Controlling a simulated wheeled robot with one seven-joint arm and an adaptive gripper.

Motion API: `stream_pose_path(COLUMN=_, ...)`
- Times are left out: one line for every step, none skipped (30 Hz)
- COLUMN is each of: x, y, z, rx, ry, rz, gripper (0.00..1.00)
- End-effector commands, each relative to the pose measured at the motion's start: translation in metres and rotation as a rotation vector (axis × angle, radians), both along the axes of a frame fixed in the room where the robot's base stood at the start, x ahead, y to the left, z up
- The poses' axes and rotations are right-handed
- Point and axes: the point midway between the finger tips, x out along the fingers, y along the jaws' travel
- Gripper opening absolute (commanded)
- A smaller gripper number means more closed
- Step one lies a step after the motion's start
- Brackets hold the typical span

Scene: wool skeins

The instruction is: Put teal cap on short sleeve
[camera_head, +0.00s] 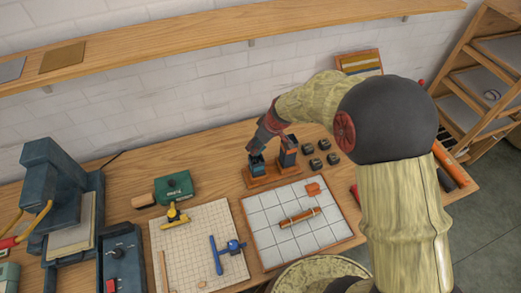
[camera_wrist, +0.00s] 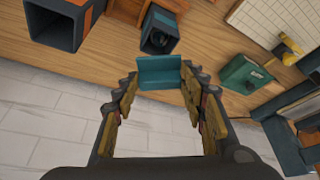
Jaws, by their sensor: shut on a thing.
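My gripper (camera_wrist: 160,82) is shut on the teal cap (camera_wrist: 160,72), which shows between the fingertips in the wrist view. In the head view my gripper (camera_head: 268,137) is above the short sleeve (camera_head: 257,168), with the tall sleeve (camera_head: 288,152) to the right. The cap cannot be told clearly there.
Both sleeves stand on a wooden base (camera_head: 273,181). Several dark blocks (camera_head: 324,153) are to the right. A tiled board (camera_head: 270,235) with orange pieces lies in front. A green box (camera_head: 173,187) and a grid mat (camera_head: 193,240) are to the left. A white wall is close behind.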

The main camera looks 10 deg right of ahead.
Motion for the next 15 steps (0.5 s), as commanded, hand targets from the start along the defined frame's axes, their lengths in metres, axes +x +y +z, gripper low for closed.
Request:
stream_pose_path(x=0.000, y=0.000, z=-0.001, rx=0.000, ry=0.000, rz=0.002, gripper=0.29)
stream_pose_path(x=0.000, y=0.000, z=-0.002, rx=0.000, ry=0.000, rz=0.003, gripper=0.29)
stream_pose_path(x=0.000, y=0.000, z=-0.003, rx=0.000, ry=0.000, rz=0.003, gripper=0.29)
stream_pose_path(x=0.000, y=0.000, z=-0.004, rx=0.000, ry=0.000, rz=0.003, gripper=0.29)
stream_pose_path(x=0.000, y=0.000, z=-0.006, rx=0.000, ry=0.000, rz=0.003, gripper=0.29)
stream_pose_path(x=0.000, y=0.000, z=-0.008, rx=0.000, ry=0.000, rz=0.003, gripper=0.29)
stream_pose_path(x=0.000, y=0.000, z=-0.010, rx=0.000, ry=0.000, rz=0.003, gripper=0.29)
stream_pose_path(x=0.000, y=0.000, z=-0.012, rx=0.000, ry=0.000, rz=0.003, gripper=0.29)
stream_pose_path(x=0.000, y=0.000, z=-0.015, rx=0.000, ry=0.000, rz=0.002, gripper=0.29)
stream_pose_path(x=0.000, y=0.000, z=-0.017, rx=0.000, ry=0.000, rz=0.002, gripper=0.29)
stream_pose_path(x=-0.001, y=0.000, z=-0.020, rx=0.000, ry=0.000, rz=0.002, gripper=0.29)
stream_pose_path(x=0.000, y=0.000, z=-0.023, rx=0.000, ry=0.000, rz=0.002, gripper=0.29)
stream_pose_path(x=0.000, y=0.000, z=-0.026, rx=0.001, ry=-0.001, rz=0.002, gripper=0.29)
stream_pose_path(x=0.000, y=0.000, z=-0.029, rx=0.001, ry=-0.001, rz=0.002, gripper=0.29)
stream_pose_path(x=0.000, y=0.000, z=-0.032, rx=0.001, ry=-0.001, rz=0.002, gripper=0.29)
